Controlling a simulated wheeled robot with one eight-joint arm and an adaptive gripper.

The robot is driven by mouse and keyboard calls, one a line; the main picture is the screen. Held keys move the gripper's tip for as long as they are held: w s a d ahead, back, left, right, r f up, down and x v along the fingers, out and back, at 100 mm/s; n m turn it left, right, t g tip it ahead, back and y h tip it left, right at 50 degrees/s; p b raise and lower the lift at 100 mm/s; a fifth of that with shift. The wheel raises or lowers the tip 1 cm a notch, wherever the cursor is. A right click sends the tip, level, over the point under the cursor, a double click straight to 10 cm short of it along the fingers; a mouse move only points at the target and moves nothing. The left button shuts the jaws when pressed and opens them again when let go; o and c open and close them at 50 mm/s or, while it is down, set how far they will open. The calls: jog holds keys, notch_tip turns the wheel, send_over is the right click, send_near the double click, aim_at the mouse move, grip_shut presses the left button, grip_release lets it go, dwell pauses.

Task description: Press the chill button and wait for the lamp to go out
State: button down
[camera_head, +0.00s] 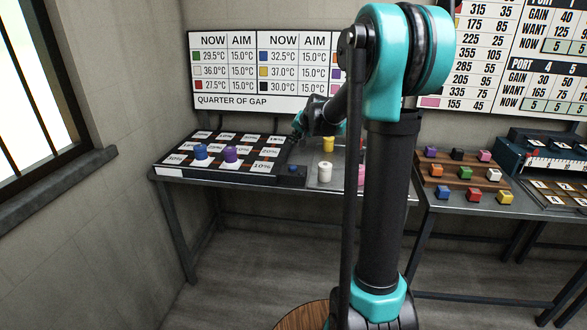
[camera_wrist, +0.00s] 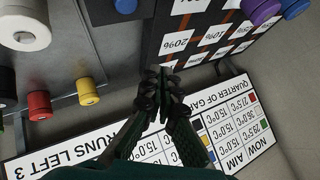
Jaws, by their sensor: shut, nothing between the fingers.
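The chill button is probably the blue knob on a small dark box (camera_head: 291,176) at the front right corner of the percent board; the blue knob (camera_wrist: 125,5) shows at the top edge of the wrist view. No label on it is readable, and I cannot make out whether a lamp is lit. My gripper (camera_wrist: 163,72) is shut and empty, with its fingertips over the board's edge in the wrist view, apart from the blue knob. In the head view my gripper (camera_head: 298,124) is near the board's back right corner, partly hidden by my arm.
The black percent board (camera_head: 222,168) holds a blue cylinder (camera_head: 201,152) and a purple cylinder (camera_head: 231,154). White (camera_head: 325,172), yellow (camera_head: 328,145) and pink (camera_head: 362,175) pieces stand right of the box. A NOW/AIM sign (camera_head: 255,101) is behind. Coloured cubes lie on the right table.

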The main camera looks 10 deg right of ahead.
aim_at(294, 167)
jog(key=shift+f, duration=0.1)
jog(key=shift+f, duration=4.3)
jog(key=shift+f, duration=0.15)
jog(key=shift+f, duration=0.25)
jog(key=shift+f, duration=0.5)
jog(key=shift+r, duration=0.9)
jog(key=shift+r, duration=0.1)
jog(key=shift+r, duration=2.45)
